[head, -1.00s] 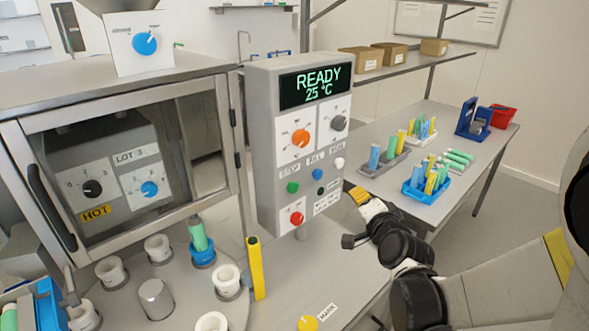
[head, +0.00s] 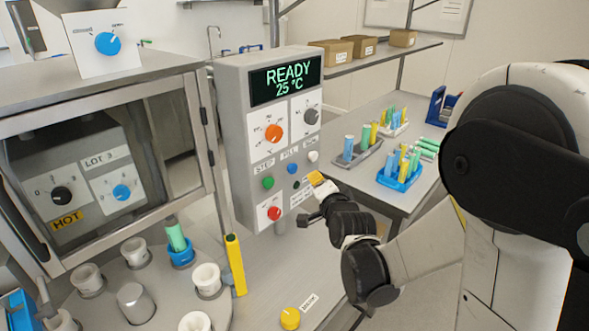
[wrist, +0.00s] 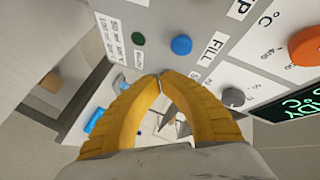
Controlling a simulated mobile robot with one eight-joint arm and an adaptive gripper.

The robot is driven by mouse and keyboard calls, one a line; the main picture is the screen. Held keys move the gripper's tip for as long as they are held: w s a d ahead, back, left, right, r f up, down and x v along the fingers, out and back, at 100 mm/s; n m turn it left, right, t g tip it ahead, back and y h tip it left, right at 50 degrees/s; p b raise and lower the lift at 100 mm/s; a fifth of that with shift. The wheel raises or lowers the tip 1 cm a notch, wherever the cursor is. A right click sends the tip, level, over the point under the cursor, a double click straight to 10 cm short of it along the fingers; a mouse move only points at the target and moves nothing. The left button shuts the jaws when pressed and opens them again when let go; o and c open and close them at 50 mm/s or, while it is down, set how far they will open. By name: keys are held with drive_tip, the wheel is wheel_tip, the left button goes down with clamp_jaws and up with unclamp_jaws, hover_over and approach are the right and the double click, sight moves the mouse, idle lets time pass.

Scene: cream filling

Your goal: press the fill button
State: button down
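The fill button is the blue round button (head: 292,169) under the FILL label on the grey control panel (head: 232,145). It also shows in the wrist view (wrist: 181,45), with the FILL label beside it. My gripper (head: 316,178) is at the lower right of the blue button in the head view, close to the panel face. In the wrist view its yellow fingertips (wrist: 160,76) meet, with nothing between them. The tips show a little below the blue button there and do not cover it. I see no contact with the button.
A green button (head: 267,183) and a white button (head: 313,156) flank the blue one. A small dark green spot (wrist: 138,38) sits near it. A red knob (head: 273,213) is lower. The display (head: 286,78) reads READY 25 °C. A glass-fronted cabinet (head: 105,92) stands left.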

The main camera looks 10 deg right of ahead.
sight(292, 169)
drive_tip(key=shift+w+a, duration=0.5)
drive_tip(key=shift+w, duration=0.2)
drive_tip(key=shift+w+a, duration=0.5)
drive_tip(key=shift+w, duration=0.15)
drive_tip(key=shift+w+a, duration=0.1)
drive_tip(key=shift+w, duration=0.05)
idle(0.4)
drive_tip(key=shift+w+a+b, duration=0.15)
drive_tip(key=shift+w+b, duration=0.1)
drive_tip(key=shift+b, duration=0.05)
drive_tip(key=shift+w+a, duration=0.3)
drive_tip(key=shift+w, duration=0.1)
idle(0.9)
drive_tip(key=shift+s+d, duration=0.55)
drive_tip(key=shift+s, duration=0.25)
